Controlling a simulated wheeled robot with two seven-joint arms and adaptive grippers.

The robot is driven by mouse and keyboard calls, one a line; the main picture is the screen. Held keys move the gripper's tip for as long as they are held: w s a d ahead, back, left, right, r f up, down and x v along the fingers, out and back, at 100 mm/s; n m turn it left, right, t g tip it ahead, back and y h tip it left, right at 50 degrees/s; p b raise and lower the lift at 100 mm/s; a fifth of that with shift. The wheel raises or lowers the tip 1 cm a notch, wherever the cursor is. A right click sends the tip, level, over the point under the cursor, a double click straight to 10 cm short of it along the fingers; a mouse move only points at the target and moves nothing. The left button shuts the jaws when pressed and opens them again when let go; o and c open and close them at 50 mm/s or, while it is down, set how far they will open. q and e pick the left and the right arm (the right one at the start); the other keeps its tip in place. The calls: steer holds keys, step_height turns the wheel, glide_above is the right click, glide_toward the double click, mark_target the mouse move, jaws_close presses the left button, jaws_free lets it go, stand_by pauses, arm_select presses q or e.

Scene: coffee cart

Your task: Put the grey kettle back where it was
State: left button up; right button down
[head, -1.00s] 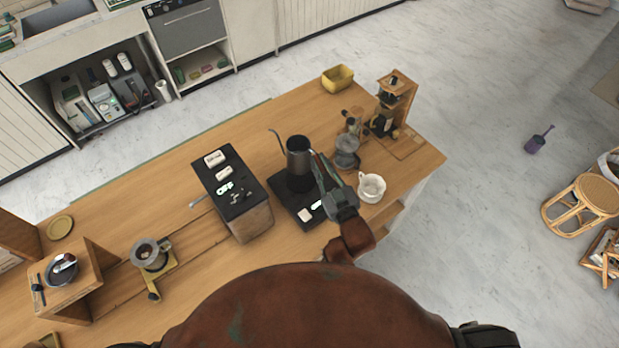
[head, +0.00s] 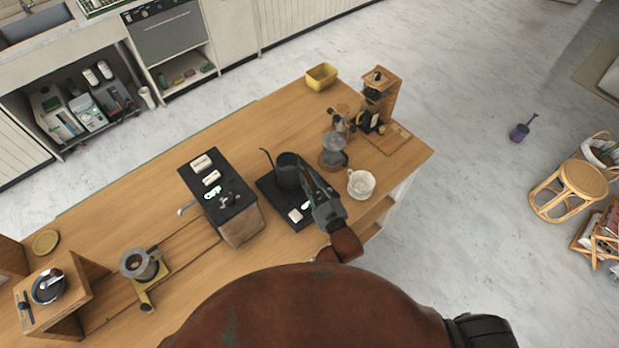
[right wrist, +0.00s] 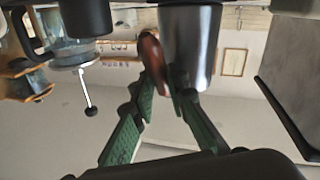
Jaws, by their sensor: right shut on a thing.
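The grey kettle (head: 288,172), dark with a thin spout to the left, stands upright at the black flat base (head: 266,190) on the wooden cart. It appears on or just above that base; the contact is hidden. My right gripper (head: 308,182) is shut on the kettle's handle, at its right side. In the right wrist view the green fingers (right wrist: 160,85) close around the brown handle (right wrist: 151,50), beside the grey kettle body (right wrist: 190,45). My left gripper is not in view.
A white cup (head: 361,184) and a glass-and-metal pot (head: 333,152) stand close to the right of the kettle. A black-topped box (head: 240,222) is to the left. A yellow bin (head: 321,77) and a wooden stand (head: 384,95) are farther back. The cart top behind the kettle is clear.

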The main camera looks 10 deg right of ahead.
steer(key=c, duration=1.9)
jaws_free()
steer(key=v, duration=1.2)
steer(key=shift+r+b, duration=0.1)
steer(key=shift+b, duration=0.2)
